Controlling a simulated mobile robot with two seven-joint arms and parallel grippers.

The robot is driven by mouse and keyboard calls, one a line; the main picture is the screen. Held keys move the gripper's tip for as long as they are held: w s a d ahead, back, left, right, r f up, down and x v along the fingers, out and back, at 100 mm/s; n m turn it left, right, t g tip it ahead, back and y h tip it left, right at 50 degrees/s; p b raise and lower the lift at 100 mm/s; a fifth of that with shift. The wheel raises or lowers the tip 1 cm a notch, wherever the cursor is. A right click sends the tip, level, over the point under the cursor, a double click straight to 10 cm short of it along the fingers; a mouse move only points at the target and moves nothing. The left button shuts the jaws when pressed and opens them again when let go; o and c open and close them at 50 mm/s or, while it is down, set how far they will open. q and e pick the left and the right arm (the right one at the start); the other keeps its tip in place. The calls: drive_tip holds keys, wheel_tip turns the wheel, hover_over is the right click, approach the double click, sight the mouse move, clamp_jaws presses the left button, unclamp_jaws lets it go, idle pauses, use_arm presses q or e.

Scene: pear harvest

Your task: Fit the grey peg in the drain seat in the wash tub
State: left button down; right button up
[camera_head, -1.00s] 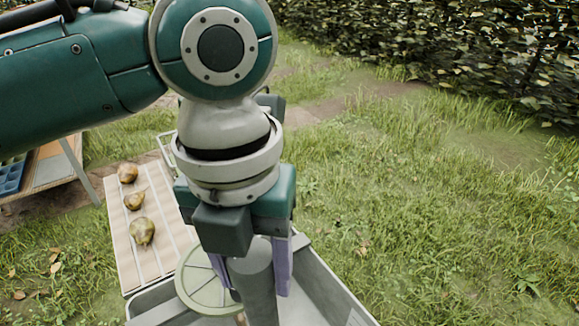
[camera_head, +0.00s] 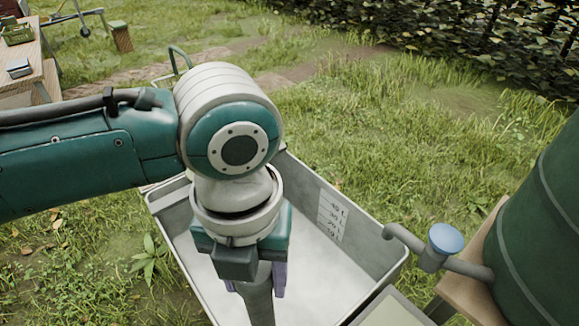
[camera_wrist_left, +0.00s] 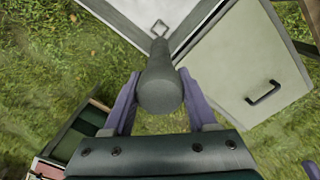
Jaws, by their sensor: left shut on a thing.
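My left gripper (camera_head: 257,280) is shut on the grey peg (camera_head: 261,303), with a purple finger on each side of it. The peg hangs below the gripper, over the wash tub (camera_head: 372,248), in the head view. In the left wrist view the peg (camera_wrist_left: 160,88) sits between the fingers of my left gripper (camera_wrist_left: 160,100), its narrow end pointing away with a small wire loop at the tip. The drain seat does not show; the arm and peg cover part of the tub floor. My right gripper is not in view.
A grey spout with a blue-topped valve (camera_head: 445,238) reaches over the tub's right side from a green barrel (camera_head: 540,225). A pale panel with a black handle (camera_wrist_left: 264,92) stands right in the left wrist view. Grass lies beyond the tub.

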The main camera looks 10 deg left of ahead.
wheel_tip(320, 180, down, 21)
drive_tip(key=b, duration=2)
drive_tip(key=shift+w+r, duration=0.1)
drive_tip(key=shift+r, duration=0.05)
idle(1.0)
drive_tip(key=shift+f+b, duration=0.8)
drive_tip(key=shift+b, duration=0.15)
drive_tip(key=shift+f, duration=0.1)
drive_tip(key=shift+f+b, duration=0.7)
drive_tip(key=shift+b, duration=0.1)
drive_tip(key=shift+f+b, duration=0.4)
idle(0.4)
